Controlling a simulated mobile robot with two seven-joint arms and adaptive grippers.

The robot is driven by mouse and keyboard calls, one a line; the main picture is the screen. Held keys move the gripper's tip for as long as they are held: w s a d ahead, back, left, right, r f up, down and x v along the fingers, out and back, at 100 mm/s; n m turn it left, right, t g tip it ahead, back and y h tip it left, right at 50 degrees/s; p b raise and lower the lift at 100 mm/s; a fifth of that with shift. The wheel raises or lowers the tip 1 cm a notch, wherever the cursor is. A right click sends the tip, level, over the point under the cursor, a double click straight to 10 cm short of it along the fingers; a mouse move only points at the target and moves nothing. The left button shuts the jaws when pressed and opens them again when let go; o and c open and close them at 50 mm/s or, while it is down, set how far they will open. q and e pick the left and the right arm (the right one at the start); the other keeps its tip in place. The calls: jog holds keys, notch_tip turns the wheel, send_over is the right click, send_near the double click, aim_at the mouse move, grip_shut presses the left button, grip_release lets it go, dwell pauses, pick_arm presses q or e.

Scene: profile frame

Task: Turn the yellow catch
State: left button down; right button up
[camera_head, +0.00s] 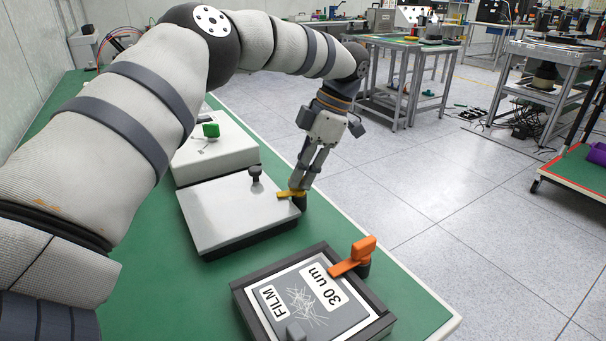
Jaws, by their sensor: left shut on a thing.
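The yellow catch (290,193) sits at the right edge of a light grey plate (228,212) with a dark base, on the green table. My left gripper (299,190) reaches down from above with its fingers close together, shut on the yellow catch. The fingers cover part of the catch. A small black knob (255,174) stands on the grey plate near its far edge. My right gripper does not show.
In front lies a dark frame (374,328) holding a film labelled "30 um", with an orange catch (352,258) at its right. The green table (425,308) ends at the right.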

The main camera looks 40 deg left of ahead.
pick_arm(q)
jog(key=shift+n+h, duration=0.6)
jog(key=shift+n, duration=0.9)
jog(key=shift+a, duration=0.1)
jog(key=c, duration=1.6)
grip_release()
notch_tip(320, 180, up, 10)
